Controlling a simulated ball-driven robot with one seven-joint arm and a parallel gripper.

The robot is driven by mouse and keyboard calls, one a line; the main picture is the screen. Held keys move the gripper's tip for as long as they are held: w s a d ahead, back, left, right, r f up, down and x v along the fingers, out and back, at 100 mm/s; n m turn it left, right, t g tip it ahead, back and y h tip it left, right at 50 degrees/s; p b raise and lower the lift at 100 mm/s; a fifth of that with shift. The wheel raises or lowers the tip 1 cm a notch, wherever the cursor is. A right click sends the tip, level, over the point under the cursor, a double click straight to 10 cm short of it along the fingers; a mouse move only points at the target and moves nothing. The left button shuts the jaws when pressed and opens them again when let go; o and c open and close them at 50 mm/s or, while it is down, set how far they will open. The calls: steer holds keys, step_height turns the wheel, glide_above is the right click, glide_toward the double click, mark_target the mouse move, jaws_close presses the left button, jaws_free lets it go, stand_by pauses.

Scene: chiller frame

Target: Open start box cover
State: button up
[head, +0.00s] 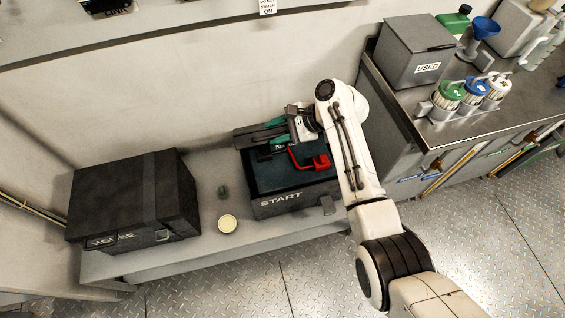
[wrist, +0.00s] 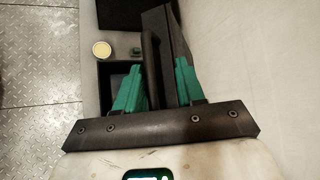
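The start box (head: 287,203) is a dark box marked START on the grey bench. Its dark cover (head: 247,136) is raised at the back, near the wall, and also shows in the wrist view (wrist: 172,42). Inside the box are a dark teal panel and a red handle (head: 316,163). My gripper (head: 275,136) is at the raised cover, above the back of the box. In the wrist view, its green fingers (wrist: 158,75) stand apart, with the cover's dark bar handle (wrist: 151,65) between them. A gap shows beside the right finger; firm contact cannot be made out.
A closed dark box (head: 130,198) stands left on the bench (head: 205,185). A small green object (head: 223,192) and a pale round disc (head: 227,224) lie between the boxes. The wall is close behind. A steel counter (head: 440,130) with a USED bin (head: 415,50) stands right.

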steer(key=s+d+f+n+t+y+b, duration=0.1)
steer(key=s+f+t+b, duration=0.1)
steer(key=s+f, duration=0.3)
steer(key=shift+s+d+b, duration=0.2)
steer(key=shift+d+b, duration=0.15)
steer(key=shift+b, duration=0.2)
steer(key=p+v, duration=1)
steer(key=v, duration=0.2)
steer(key=shift+s+d, duration=0.2)
steer(key=shift+d, duration=0.05)
stand_by(0.7)
steer(key=shift+f, duration=0.1)
steer(key=shift+p, duration=0.35)
stand_by(0.3)
